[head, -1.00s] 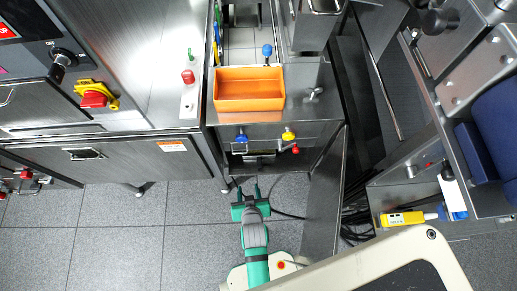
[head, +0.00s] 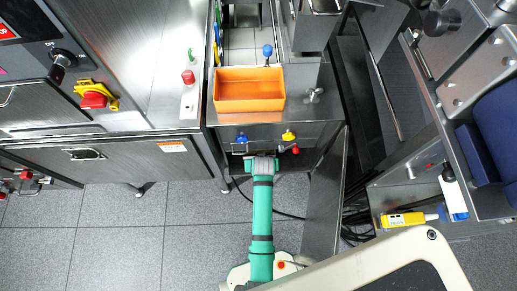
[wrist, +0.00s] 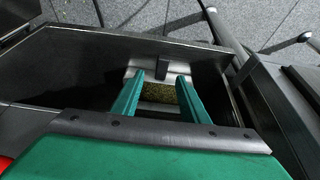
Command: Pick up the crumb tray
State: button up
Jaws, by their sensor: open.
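The crumb tray (wrist: 146,66) is a small metal tray with brownish crumbs in it and a dark upright tab (wrist: 162,68), seen in the wrist view inside a dark metal compartment. My gripper (wrist: 160,76) is open, with its two green fingers reaching over the tray, one on each side of the tab. The fingers look apart from the tab; I cannot tell whether they touch the tray. In the head view my arm reaches into the low opening under the counter, and the fingertips and the tray are hidden there.
An orange bin (head: 249,90) stands on the counter above the opening. Blue (head: 242,137) and yellow (head: 289,135) knobs sit on its front. A metal panel (head: 323,192) stands to the right of my arm. The tiled floor (head: 115,232) at left is clear.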

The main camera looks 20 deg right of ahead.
jog(key=shift+w+x, duration=0.1)
jog(key=shift+x, duration=1.45)
jog(key=shift+w+x, duration=0.15)
jog(key=shift+x, duration=1.4)
jog(key=shift+a+r, duration=0.1)
jog(key=shift+r, duration=0.05)
grip_shut()
